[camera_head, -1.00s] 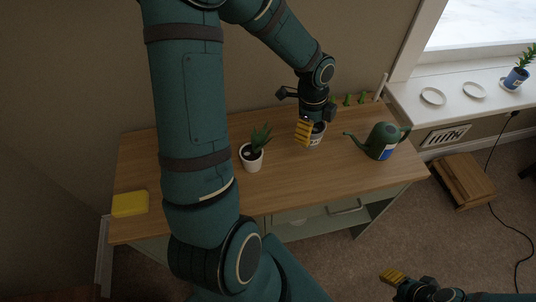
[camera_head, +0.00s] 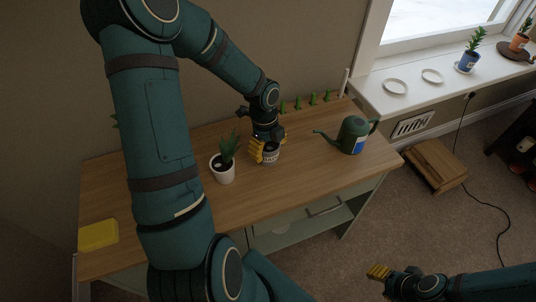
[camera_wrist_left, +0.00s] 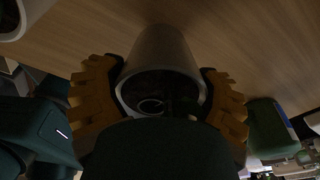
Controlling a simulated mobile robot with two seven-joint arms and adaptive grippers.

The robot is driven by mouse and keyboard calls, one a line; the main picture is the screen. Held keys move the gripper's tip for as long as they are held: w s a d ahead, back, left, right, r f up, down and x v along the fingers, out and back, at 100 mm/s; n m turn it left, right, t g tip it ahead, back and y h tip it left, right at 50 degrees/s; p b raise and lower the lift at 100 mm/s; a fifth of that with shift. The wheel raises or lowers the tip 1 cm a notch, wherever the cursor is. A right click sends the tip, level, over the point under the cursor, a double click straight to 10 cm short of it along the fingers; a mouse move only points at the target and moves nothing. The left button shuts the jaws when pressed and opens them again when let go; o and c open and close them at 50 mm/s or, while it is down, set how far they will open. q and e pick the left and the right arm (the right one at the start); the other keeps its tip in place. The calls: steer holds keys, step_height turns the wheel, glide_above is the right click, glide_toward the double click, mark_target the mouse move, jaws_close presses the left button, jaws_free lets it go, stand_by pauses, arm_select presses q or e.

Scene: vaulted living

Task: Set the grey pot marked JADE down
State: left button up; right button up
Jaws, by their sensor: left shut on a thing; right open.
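The grey pot (camera_head: 271,154) with dark marking, too small to read, is between the yellow fingers of my left gripper (camera_head: 263,150), which is shut on it. It is over the wooden table (camera_head: 300,180), right of a white pot with a spiky plant (camera_head: 223,170). In the left wrist view the grey pot (camera_wrist_left: 165,50) sits between both fingers, and its opening looks dark inside. I cannot tell whether its base touches the wood. My right gripper (camera_head: 379,272) is open and empty, low at the right, away from the table.
A green watering can (camera_head: 352,136) stands to the right on the table, its spout towards the grey pot. A yellow block (camera_head: 98,235) lies at the left end. Several small green things (camera_head: 298,103) line the back edge. The table front right is bare.

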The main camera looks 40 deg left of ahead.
arm_select(q)
steer(key=shift+f, duration=1.15)
steer(key=shift+f+b, duration=0.15)
steer(key=shift+b, duration=0.15)
steer(key=o, duration=1.3)
steer(key=shift+c, duration=0.2)
steer(key=shift+r, duration=0.2)
steer(key=r+p, duration=0.1)
steer(key=r, duration=0.2)
steer(key=a+r+p, duration=0.1)
steer(key=r, duration=0.3)
steer(key=r+p, duration=0.2)
steer(key=r, duration=0.2)
steer(key=shift+w+a, duration=0.1)
steer(key=shift+a, duration=0.1)
steer(key=shift+r, duration=0.45)
